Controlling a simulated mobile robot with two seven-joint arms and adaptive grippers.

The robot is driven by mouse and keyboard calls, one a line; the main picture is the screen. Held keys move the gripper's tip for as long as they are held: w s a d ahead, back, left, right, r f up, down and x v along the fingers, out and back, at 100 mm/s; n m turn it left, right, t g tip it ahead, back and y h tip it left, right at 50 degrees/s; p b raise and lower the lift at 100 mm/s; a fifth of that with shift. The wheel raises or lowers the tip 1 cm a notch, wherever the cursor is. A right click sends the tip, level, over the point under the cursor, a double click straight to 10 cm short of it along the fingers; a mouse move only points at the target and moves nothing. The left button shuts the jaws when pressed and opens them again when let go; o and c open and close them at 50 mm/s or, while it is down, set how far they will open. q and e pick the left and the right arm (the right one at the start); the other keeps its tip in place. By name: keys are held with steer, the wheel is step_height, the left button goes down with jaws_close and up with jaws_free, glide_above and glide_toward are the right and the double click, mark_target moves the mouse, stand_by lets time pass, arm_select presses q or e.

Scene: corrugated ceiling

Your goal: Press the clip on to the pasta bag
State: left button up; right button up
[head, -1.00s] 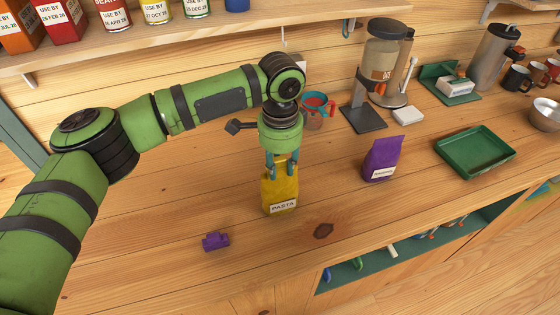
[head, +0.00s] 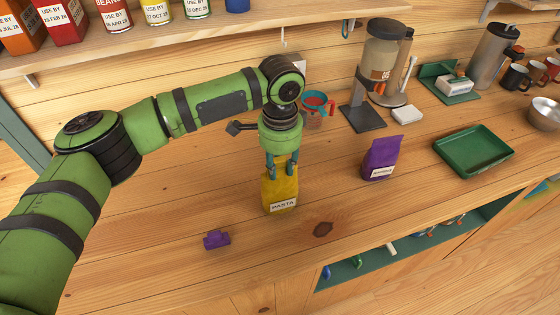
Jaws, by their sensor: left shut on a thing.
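The yellow pasta bag (head: 280,190) stands upright on the wooden counter, its white PASTA label facing me. My left gripper (head: 281,172) comes down from above and is shut on the top of the bag. The fingers hide part of the bag's upper end, and I cannot tell whether a clip is between them. A small purple clip-like piece (head: 216,239) lies on the counter, in front and to the left of the bag, apart from it. My right gripper is not in view.
A purple bag (head: 381,158) stands to the right, with a green tray (head: 473,150) farther right. The counter's left part is clear.

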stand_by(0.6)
arm_select(q)
steer(key=shift+f+p, duration=0.1)
steer(key=shift+p, duration=0.8)
stand_by(0.5)
steer(key=shift+f+p, duration=0.3)
steer(key=shift+p, duration=0.6)
stand_by(1.6)
steer(key=o, duration=1.4)
